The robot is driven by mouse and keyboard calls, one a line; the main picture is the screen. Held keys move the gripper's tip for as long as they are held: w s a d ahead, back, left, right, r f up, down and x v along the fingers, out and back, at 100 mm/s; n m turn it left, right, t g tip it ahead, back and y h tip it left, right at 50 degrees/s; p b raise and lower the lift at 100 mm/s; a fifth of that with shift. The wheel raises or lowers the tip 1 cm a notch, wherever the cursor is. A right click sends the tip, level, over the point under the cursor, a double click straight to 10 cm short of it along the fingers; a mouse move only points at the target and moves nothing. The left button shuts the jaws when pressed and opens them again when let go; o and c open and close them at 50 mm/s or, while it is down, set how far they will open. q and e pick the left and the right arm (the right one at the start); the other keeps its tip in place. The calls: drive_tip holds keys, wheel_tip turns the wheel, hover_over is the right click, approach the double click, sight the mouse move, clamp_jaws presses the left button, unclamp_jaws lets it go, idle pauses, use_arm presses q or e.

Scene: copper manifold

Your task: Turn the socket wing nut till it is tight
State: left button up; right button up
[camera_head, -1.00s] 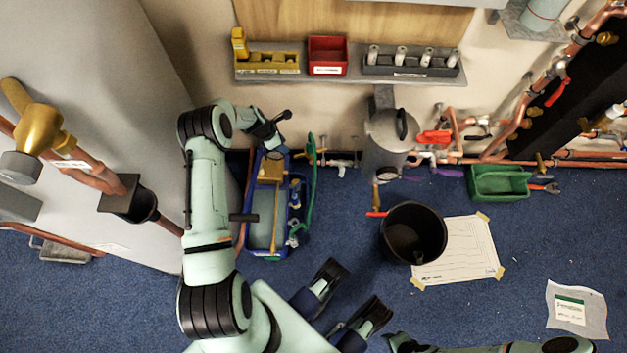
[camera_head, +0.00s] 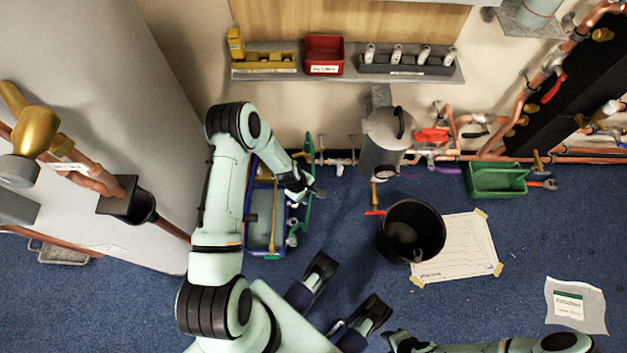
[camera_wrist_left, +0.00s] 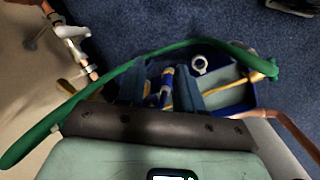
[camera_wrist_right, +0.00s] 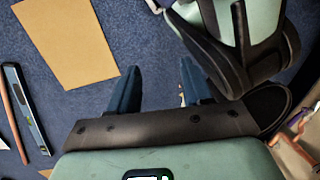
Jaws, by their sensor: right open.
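I cannot make out the socket wing nut for certain in any view. A copper pipe with pale metal fittings (camera_head: 338,162) runs low along the wall. Similar fittings (camera_wrist_left: 72,32) show at the upper left of the left wrist view. My left gripper (camera_head: 312,190) is over the right side of the blue crate, in front of the pipe. In the left wrist view its fingers (camera_wrist_left: 158,82) stand apart, with nothing clearly held. My right gripper (camera_wrist_right: 158,88) is open and empty above the blue carpet, far from the pipe.
A green hose (camera_wrist_left: 215,46) arcs past my left fingers. The blue crate (camera_head: 249,222) holds several parts. A grey canister (camera_head: 381,150), black bucket (camera_head: 412,228) and green box (camera_head: 497,180) stand to the right.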

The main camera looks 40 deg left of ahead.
use_arm(q)
drive_tip(key=s+d+m, duration=0.5)
drive_tip(key=d+m, duration=0.1)
drive_tip(key=d, duration=0.1)
drive_tip(key=shift+r, duration=0.3)
drive_tip(key=shift+d, duration=0.1)
